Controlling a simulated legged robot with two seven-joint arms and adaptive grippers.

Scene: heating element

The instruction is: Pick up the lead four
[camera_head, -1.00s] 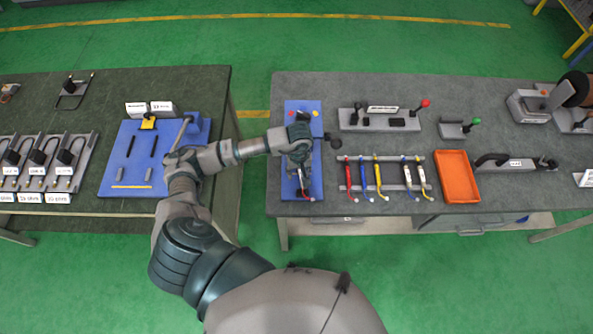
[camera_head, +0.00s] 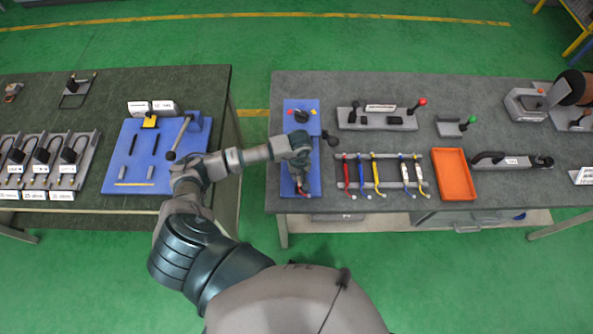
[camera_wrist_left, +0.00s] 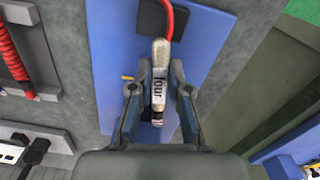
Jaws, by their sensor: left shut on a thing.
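Lead four (camera_wrist_left: 158,75) shows in the left wrist view as a pale handle marked "four" with a red cable curving from its far end. My left gripper (camera_wrist_left: 159,95) is shut on it, with one finger on each side of the handle. In the head view my left gripper (camera_head: 300,165) is over the blue board (camera_head: 288,130) on the right table, pointing down. The lead is mostly hidden there; only a red bit shows by the board's front end. My right gripper is not in view.
A rack (camera_head: 393,183) of several coloured leads stands right of the blue board, with an orange tray (camera_head: 455,174) beyond it. A gap separates this table from the left table (camera_head: 215,100).

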